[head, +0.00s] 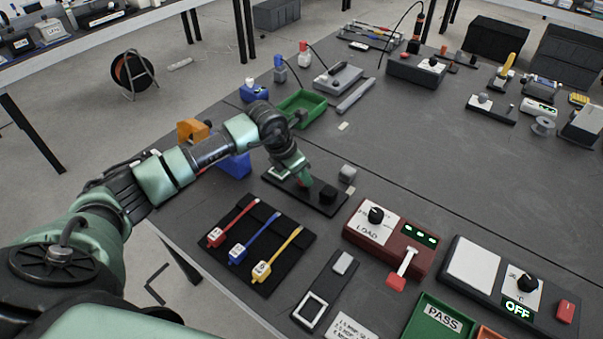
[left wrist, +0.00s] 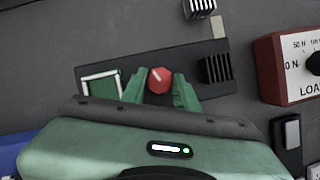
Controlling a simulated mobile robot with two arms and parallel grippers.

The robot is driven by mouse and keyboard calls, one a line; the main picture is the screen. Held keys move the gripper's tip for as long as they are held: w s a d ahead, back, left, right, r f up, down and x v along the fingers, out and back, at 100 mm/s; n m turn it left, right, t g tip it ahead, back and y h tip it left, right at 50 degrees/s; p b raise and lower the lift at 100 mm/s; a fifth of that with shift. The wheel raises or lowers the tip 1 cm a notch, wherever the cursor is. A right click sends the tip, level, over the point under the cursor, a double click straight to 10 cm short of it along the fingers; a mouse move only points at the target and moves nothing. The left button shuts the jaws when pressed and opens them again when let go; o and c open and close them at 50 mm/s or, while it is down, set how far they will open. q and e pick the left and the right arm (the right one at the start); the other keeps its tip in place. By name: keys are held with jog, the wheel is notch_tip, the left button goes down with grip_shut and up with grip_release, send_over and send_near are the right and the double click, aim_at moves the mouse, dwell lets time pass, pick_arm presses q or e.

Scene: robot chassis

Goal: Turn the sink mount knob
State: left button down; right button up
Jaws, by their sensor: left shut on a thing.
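The sink mount is a long black plate (head: 281,182) on the dark table; it also shows in the left wrist view (left wrist: 188,60). Its red knob (left wrist: 160,80) with a pale pointer mark stands between a white-framed green square (left wrist: 102,84) and a black finned block (left wrist: 216,69). The black block also shows in the head view (head: 328,194). My left gripper (head: 304,183) reaches down onto the plate, and its green fingers (left wrist: 159,90) are shut on the red knob, one at each side. In the head view the gripper hides the knob. My right gripper is in neither view.
A grey finned block (head: 347,173) stands just behind the plate. A red load box (head: 388,236) with a black knob is to the right. A black mat (head: 222,258) with three coloured-handled tools lies in front. A green bin (head: 303,107) and blue bin (head: 236,165) stand behind and left.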

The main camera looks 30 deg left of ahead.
pick_arm(q)
jog(key=n+y, duration=0.1)
jog(key=n, duration=0.2)
jog(key=shift+d+t, duration=0.1)
jog(key=shift+t, duration=0.2)
jog(key=n+y+b, duration=0.1)
jog(key=n, duration=0.1)
jog(key=shift+n, duration=0.3)
jog(key=n+y+b, duration=0.1)
jog(key=n, duration=0.2)
jog(key=n+y+b, duration=0.1)
jog(key=n, duration=0.1)
jog(key=shift+w+d+r+n+b, duration=0.1)
jog(key=shift+d+n+b, duration=0.05)
jog(key=shift+n+b, duration=0.25)
jog(key=c, duration=1.1)
grip_release()
jog(key=shift+o, duration=0.2)
jog(key=v, duration=0.7)
jog(key=shift+d+r+b, duration=0.2)
jog(key=shift+r+b, duration=0.15)
